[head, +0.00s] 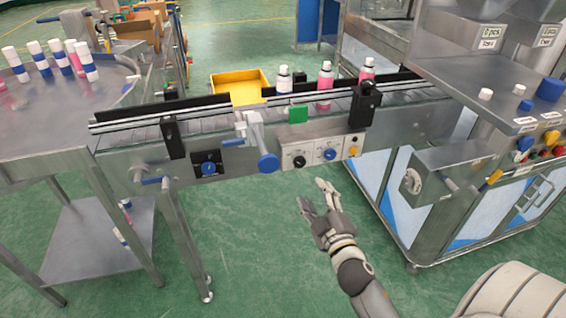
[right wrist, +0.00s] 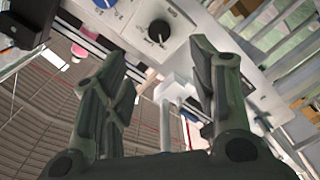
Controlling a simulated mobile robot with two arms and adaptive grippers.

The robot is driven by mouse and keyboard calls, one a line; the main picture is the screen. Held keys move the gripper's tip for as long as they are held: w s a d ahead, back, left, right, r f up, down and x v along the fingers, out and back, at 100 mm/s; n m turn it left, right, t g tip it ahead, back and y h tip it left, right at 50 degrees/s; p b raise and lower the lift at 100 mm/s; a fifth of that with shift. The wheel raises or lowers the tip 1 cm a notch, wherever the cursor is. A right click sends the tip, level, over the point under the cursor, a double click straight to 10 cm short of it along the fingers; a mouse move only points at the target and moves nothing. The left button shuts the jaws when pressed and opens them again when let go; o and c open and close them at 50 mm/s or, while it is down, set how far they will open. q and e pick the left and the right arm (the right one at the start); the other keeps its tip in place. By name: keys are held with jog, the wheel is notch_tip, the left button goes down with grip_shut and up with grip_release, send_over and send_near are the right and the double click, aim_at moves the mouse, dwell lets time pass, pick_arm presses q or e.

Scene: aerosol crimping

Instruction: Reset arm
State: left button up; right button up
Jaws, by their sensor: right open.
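My right gripper (head: 316,194) is open and empty in the head view, in front of and below the conveyor's control boxes. In the right wrist view its two fingers (right wrist: 160,75) stand wide apart with nothing between them. Past the fingers show a black knob (right wrist: 158,31) and a white panel. My left gripper is not in view.
The conveyor (head: 220,125) carries a white bottle (head: 284,79) and two pink bottles (head: 325,82). A yellow bin (head: 240,86) stands behind it. A round steel table (head: 60,105) with several bottles is at left. A steel machine (head: 480,90) is at right. Green floor (head: 260,250) is clear.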

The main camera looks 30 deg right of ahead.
jog(key=s+a+f+m+g+y, duration=0.1)
jog(key=s+a+f+g, duration=0.15)
jog(key=f, duration=0.85)
jog(key=s+a+f+m+g+y+p, duration=0.1)
jog(key=s+a+f+g, duration=0.2)
jog(key=f, duration=0.8)
jog(key=s+a+f+g+y, duration=0.15)
jog(key=s+f, duration=0.25)
jog(key=f, duration=0.7)
jog(key=s+a+f+m+g, duration=0.1)
jog(key=s+f+g, duration=0.2)
jog(key=s+f, duration=0.3)
jog(key=s+a+f+m+g+p, duration=0.1)
jog(key=s+f+g, duration=0.2)
jog(key=s, duration=1.2)
jog(key=s+a+f+m+g, duration=0.1)
jog(key=s+a+f+g, duration=0.1)
jog(key=s+f, duration=0.8)
jog(key=shift+s+g+y, duration=0.15)
jog(key=shift+g+y, duration=0.3)
jog(key=shift+g, duration=0.25)
jog(key=shift+r, duration=0.1)
jog(key=shift+c, duration=0.4)
